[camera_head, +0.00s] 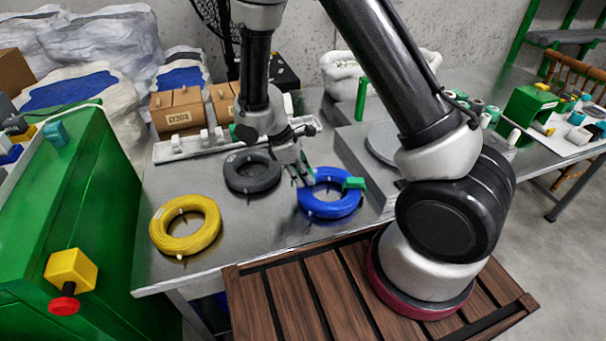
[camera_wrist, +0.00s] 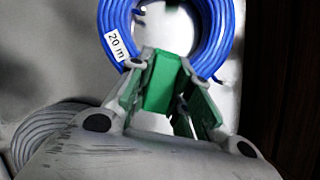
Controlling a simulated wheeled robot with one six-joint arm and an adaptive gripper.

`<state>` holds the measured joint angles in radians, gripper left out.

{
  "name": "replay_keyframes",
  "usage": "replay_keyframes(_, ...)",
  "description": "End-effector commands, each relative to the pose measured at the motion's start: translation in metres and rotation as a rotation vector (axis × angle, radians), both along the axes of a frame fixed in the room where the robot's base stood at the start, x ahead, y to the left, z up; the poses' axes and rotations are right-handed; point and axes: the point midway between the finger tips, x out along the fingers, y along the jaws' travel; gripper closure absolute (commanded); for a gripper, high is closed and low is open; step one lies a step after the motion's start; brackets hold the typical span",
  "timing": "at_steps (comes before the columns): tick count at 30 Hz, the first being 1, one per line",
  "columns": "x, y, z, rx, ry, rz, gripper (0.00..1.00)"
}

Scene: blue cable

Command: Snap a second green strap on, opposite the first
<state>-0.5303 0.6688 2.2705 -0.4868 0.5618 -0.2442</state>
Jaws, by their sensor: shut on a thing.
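The blue cable coil (camera_head: 325,209) lies flat on the metal table. A green strap (camera_head: 354,183) sits on the coil's right side. My gripper (camera_head: 302,181) is at the coil's left side, opposite that strap, fingers pointing down. In the wrist view, my gripper (camera_wrist: 164,75) is shut on a second green strap (camera_wrist: 161,85). The held strap overlaps the near edge of the coil (camera_wrist: 211,50), beside its white "20 m" label. I cannot tell whether it is around the cable or only against it. The first strap is out of the wrist view.
A dark grey coil (camera_head: 252,187) lies just left of the blue one, and a yellow coil (camera_head: 166,238) lies at the front left. A grey raised plate (camera_head: 356,150) borders the blue coil's right. A white rack (camera_head: 180,148) and cardboard boxes (camera_head: 177,112) stand behind.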

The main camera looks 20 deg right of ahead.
Motion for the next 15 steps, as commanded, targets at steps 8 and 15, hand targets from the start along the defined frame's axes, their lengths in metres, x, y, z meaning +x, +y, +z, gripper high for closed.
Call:
replay_keyframes(8, 0.0001, -0.0001, -0.0023, 0.000, 0.000, 0.000, 0.90)
replay_keyframes(15, 0.0000, -0.0001, -0.0043, -0.001, 0.001, 0.001, 0.90)
